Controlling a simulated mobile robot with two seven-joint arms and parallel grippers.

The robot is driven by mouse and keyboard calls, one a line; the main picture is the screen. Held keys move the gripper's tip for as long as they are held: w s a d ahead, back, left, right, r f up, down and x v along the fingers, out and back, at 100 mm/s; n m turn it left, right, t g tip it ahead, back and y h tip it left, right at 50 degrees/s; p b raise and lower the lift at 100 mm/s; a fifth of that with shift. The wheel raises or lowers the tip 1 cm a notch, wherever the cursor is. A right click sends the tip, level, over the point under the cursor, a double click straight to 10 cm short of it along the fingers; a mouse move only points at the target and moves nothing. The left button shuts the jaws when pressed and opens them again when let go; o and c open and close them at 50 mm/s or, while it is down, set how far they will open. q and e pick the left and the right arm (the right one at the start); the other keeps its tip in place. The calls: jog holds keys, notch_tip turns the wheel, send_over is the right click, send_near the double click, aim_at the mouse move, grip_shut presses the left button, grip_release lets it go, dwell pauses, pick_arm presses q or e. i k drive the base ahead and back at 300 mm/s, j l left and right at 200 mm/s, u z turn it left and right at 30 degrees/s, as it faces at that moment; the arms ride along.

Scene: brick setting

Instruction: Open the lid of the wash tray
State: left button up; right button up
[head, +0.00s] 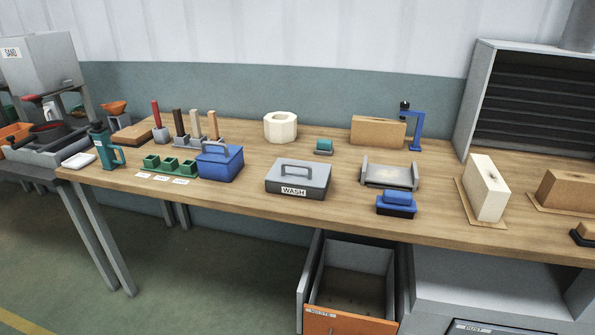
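The wash tray (297,188) is a grey box with a white "WASH" label on its front. It stands near the front edge of the wooden workbench, around the middle of the head view. Its grey lid (312,172) lies shut on top, with a dark arched handle (297,163) standing up from it. What is inside the tray is hidden by the lid. Neither of my grippers shows in the head view.
A blue lidded box (219,168) stands close left of the tray. A grey metal holder (389,177) and a blue block (396,203) stand to its right. Below the bench edge, an orange-fronted drawer (345,322) is pulled open. Bench space behind the tray is mostly clear.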

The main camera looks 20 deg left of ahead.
aim_at(295, 172)
jog(key=i+j+z, duration=0.2)
jog(key=j, duration=0.15)
jog(key=i+j+z, duration=0.15)
jog(key=j, duration=0.2)
jog(key=i+j+z, duration=0.2)
jog(key=j, duration=0.15)
jog(key=j+z, duration=0.15)
jog(key=j, duration=0.2)
